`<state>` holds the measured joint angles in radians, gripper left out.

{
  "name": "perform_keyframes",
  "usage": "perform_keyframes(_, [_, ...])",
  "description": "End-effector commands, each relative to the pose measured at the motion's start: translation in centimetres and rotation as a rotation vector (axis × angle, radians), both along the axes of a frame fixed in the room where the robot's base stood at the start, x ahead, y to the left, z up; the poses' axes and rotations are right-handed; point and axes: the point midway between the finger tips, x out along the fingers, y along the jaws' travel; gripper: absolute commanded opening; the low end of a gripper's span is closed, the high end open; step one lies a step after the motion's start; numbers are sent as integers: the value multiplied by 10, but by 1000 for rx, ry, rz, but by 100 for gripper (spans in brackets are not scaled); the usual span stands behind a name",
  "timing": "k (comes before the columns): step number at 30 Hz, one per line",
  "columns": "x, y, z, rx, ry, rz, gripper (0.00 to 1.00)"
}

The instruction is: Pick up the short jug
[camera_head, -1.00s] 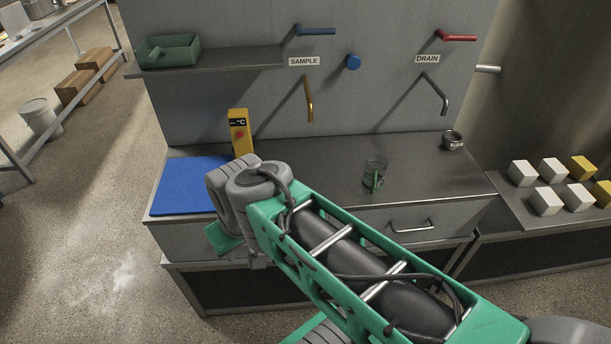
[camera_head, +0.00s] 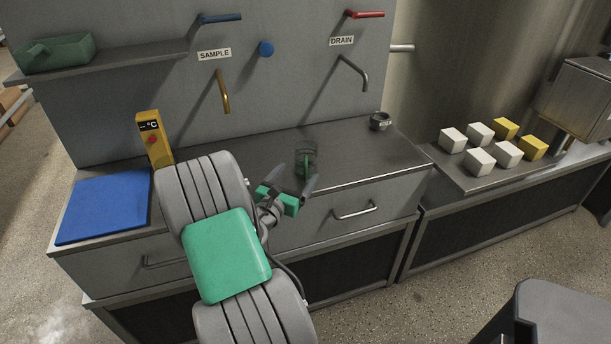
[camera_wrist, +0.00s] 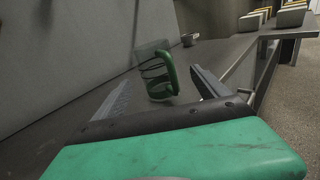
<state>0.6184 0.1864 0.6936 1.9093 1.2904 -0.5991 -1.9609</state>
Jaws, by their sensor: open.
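The short jug (camera_head: 306,155) is a clear jug with a green handle, upright on the metal counter. In the wrist view the jug (camera_wrist: 154,72) stands ahead, between the lines of my two fingers, with its green handle on the right side. My gripper (camera_head: 293,176) is open and empty, at the front of the counter just before the jug. In the head view its fingertips overlap the jug's lower part; I cannot tell whether they touch it.
A small metal cup (camera_head: 380,121) stands at the counter's back right. A yellow temperature device (camera_head: 154,140) and a blue mat (camera_head: 104,206) are at the left. A golden spout (camera_head: 223,92) and a grey spout (camera_head: 358,72) stick out from the back panel. Free counter lies right of the jug.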

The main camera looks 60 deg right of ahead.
Motion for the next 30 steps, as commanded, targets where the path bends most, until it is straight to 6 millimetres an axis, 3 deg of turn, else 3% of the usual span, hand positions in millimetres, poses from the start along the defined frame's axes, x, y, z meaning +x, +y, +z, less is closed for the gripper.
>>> perform_keyframes(15, [8,-75,2,-23,56,5,84])
perform_keyframes(23, [9,-79,2,-23,57,9,84])
perform_keyframes(30, [9,-79,2,-22,56,9,65])
